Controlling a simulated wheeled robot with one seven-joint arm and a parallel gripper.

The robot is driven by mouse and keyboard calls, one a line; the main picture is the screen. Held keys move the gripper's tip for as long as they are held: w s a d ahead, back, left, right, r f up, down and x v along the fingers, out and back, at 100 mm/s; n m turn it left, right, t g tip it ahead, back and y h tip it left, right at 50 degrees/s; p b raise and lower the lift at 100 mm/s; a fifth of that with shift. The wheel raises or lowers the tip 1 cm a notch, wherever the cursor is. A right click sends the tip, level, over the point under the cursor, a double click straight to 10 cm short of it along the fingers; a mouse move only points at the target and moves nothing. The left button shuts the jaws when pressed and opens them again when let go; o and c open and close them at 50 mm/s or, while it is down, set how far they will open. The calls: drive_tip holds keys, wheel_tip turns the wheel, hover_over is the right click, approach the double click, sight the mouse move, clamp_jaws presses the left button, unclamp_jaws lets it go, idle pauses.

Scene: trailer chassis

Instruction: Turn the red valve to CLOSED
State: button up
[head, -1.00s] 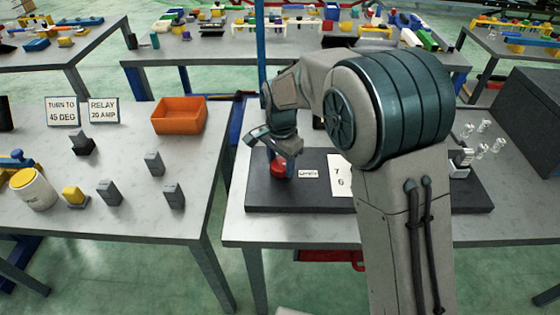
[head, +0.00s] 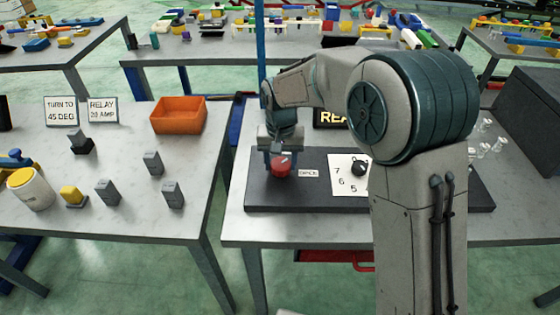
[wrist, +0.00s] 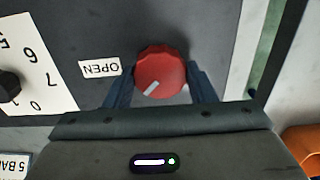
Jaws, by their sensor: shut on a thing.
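The red valve (head: 281,166) is a round knob on the left part of a dark panel (head: 320,198). In the wrist view the red valve (wrist: 160,72) has a pale pointer mark slanting toward its lower left. My gripper (head: 281,160) reaches down over the valve. In the wrist view my gripper (wrist: 160,88) has one finger on each side of the knob, shut on it. No CLOSED label is visible.
A white dial sheet with a black knob (head: 359,169) lies to the right on the panel. A dark sign (head: 330,117) stands behind, partly hidden by my arm. The left table holds an orange bin (head: 179,115) and several grey blocks.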

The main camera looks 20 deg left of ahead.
sight(280, 164)
drive_tip(key=n, duration=0.4)
drive_tip(key=shift+n, duration=0.3)
drive_tip(key=n, duration=0.4)
drive_tip(key=shift+n, duration=0.3)
drive_tip(key=o, duration=1)
wheel_tip(280, 164, up, 14)
drive_tip(key=shift+f, duration=0.1)
